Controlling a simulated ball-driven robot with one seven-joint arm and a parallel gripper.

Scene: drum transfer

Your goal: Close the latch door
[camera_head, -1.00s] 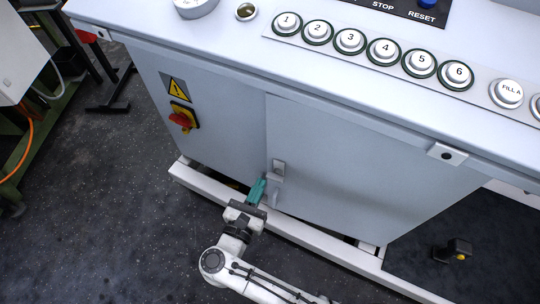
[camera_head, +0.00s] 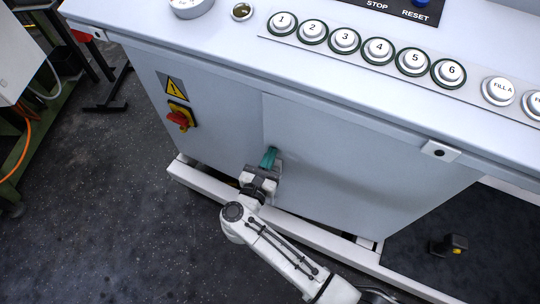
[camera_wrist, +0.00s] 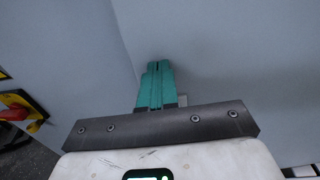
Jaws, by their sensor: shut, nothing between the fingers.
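The latch door (camera_head: 365,175) is the pale grey right-hand panel of the cabinet front, and it looks flush or nearly flush with the panel beside it. My gripper (camera_head: 269,157) is at the door's left edge, in front of its latch, with green fingers shut and nothing between them. In the wrist view the fingers (camera_wrist: 156,84) point at the seam beside the door (camera_wrist: 220,50). Most of the latch is hidden behind my gripper. I cannot tell whether the fingers touch it.
A red and yellow rotary switch (camera_head: 181,117) sits on the left panel under a warning sign (camera_head: 173,84). The worktop (camera_head: 220,35) overhangs the door with numbered buttons. A white base rail (camera_head: 310,235) runs below. Dark floor (camera_head: 110,220) is open at lower left.

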